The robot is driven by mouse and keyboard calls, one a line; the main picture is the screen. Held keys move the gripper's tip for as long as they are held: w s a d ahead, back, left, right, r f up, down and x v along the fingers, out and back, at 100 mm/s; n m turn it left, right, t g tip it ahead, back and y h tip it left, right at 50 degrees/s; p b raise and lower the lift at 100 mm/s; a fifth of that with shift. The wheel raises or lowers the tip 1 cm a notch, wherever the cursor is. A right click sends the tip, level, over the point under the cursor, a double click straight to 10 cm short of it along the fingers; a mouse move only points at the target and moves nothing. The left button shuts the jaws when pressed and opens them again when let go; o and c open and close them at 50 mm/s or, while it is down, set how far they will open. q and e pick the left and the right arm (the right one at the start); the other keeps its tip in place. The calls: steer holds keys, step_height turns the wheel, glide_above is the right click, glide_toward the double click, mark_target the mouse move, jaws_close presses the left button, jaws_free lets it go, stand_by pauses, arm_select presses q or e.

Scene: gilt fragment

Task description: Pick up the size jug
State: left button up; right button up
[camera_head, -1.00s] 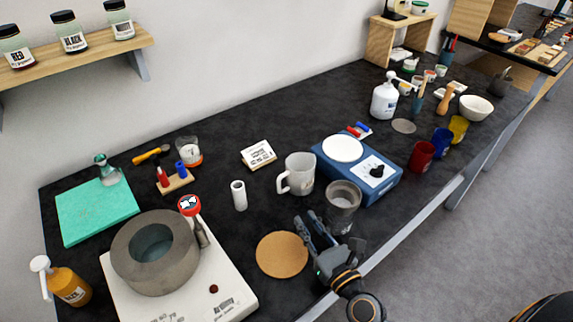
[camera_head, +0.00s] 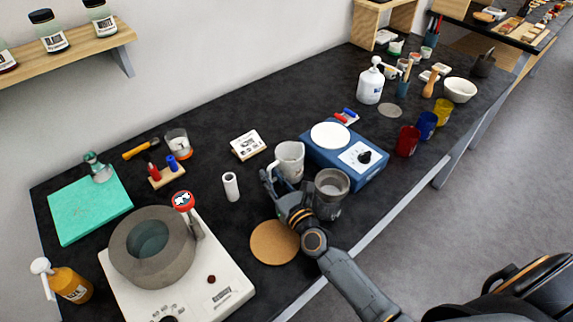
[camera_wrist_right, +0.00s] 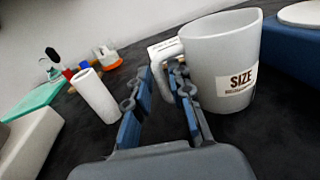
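The size jug (camera_head: 291,155) is a pale grey jug with a handle on its left side, standing upright on the dark bench. In the right wrist view the jug (camera_wrist_right: 222,50) shows its "SIZE" label, and its handle reaches in between the tips of my fingers. My right gripper (camera_head: 274,182) is at the jug's near left side. In the right wrist view the gripper (camera_wrist_right: 165,90) is open, with a gap between the fingers; whether a finger touches the handle I cannot tell. My left gripper is not in view.
A grey metal cup (camera_head: 331,190) stands close beside my right gripper. A blue hotplate (camera_head: 350,170) is right of the jug, a white cylinder (camera_head: 231,187) left, a cork disc (camera_head: 274,243) in front. A small labelled block (camera_head: 247,145) lies behind left.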

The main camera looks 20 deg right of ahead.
steer(key=shift+w+a, duration=0.1)
steer(key=shift+w, duration=0.8)
jaws_close()
steer(key=shift+r, duration=0.1)
